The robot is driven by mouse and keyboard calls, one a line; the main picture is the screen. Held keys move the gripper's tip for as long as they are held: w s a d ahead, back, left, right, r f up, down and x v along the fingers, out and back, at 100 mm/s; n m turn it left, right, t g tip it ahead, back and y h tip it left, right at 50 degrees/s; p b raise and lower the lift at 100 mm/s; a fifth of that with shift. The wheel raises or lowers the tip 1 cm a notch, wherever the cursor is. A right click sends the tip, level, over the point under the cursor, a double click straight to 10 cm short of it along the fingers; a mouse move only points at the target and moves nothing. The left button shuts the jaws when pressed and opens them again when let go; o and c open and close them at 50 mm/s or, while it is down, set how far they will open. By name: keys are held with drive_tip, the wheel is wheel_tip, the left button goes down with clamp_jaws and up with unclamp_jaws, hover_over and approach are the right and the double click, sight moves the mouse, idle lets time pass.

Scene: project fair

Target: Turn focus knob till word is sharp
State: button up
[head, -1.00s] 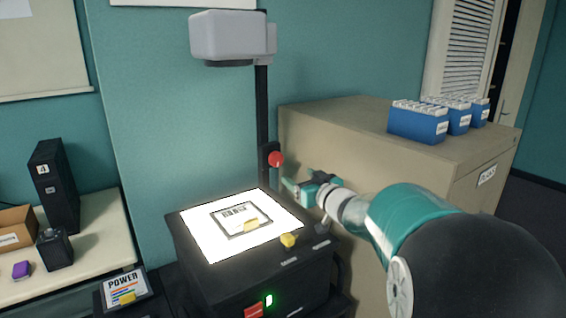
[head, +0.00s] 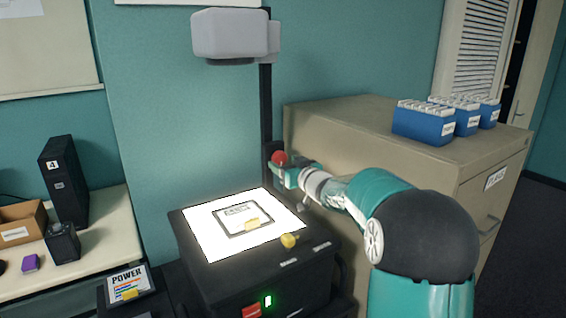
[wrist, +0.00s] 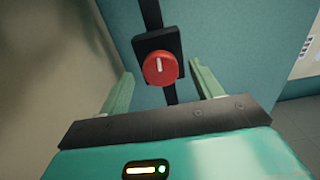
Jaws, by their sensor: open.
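The red focus knob (head: 279,158) sits on a black block on the projector's upright post (head: 265,105). In the wrist view the knob (wrist: 160,68) has a white mark pointing nearly straight up. My gripper (head: 284,170) is at the post, close to the knob. In the wrist view my gripper (wrist: 158,80) is open, with one green finger on each side of the knob and a gap on both sides. The projector's lit glass (head: 190,228) carries a framed sheet (head: 240,220) with a yellow tab. The projected word is not in view.
A beige cabinet (head: 390,150) with blue file boxes (head: 425,122) stands right of the post. The grey projector head (head: 230,33) is above. A table (head: 100,230) with boxes is at left.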

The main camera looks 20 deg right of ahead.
drive_tip(key=shift+w+a, duration=0.2)
drive_tip(key=shift+w, duration=0.9)
drive_tip(key=shift+c, duration=0.5)
drive_tip(key=c, duration=0.9)
drive_tip(key=shift+d+n, duration=0.1)
drive_tip(key=shift+n, duration=2.7)
drive_tip(key=o, duration=1)
drive_tip(key=shift+s, duration=0.1)
drive_tip(key=s+d, duration=0.2)
drive_tip(key=s, duration=1.1)
drive_tip(key=shift+s+d, duration=0.2)
drive_tip(key=shift+d, duration=0.1)
